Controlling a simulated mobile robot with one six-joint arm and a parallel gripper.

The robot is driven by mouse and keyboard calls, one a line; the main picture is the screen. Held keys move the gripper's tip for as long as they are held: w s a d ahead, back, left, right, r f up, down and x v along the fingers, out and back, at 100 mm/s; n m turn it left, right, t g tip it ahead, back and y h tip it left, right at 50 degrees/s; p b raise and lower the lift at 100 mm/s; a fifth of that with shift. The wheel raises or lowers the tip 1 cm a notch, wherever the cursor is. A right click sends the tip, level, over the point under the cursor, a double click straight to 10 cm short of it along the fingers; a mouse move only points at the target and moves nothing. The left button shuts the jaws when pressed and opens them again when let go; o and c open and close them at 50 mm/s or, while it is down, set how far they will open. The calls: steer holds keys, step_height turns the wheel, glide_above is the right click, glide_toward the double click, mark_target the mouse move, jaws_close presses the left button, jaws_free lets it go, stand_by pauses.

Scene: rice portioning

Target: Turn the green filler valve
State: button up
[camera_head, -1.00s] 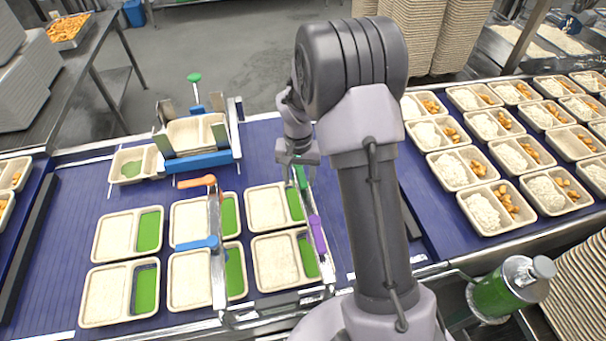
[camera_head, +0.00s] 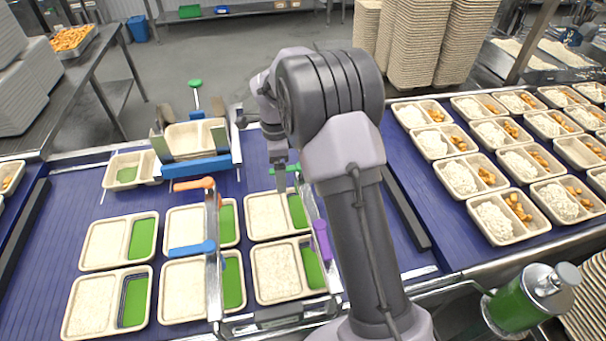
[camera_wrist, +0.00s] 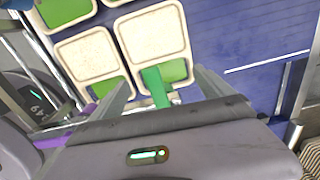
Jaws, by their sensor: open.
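The green filler valve handle (camera_head: 291,167) sits on the right rail of the filler frame, above the trays. It points crosswise to the rail, toward the left. My gripper (camera_head: 279,182) is at this handle, pointing down. In the wrist view, the green handle (camera_wrist: 155,88) lies between the two open fingers of my gripper (camera_wrist: 161,84). I cannot tell whether either finger touches it. Part of the handle is hidden behind my gripper in the head view.
An orange handle (camera_head: 194,184) and a blue handle (camera_head: 191,249) are on the left rail, a purple handle (camera_head: 322,240) on the right rail. Trays with green compartments (camera_head: 143,237) lie below. Filled trays (camera_head: 502,220) stand on the right. A green bottle (camera_head: 516,310) is at lower right.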

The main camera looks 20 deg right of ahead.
steer(key=shift+s+d+r, duration=0.15)
steer(key=shift+d+r, duration=0.1)
step_height(320, 180, up, 8)
steer(key=p, duration=0.5)
steer(key=shift+f+p, duration=0.15)
steer(key=shift+p, duration=0.25)
steer(key=shift+f, duration=0.1)
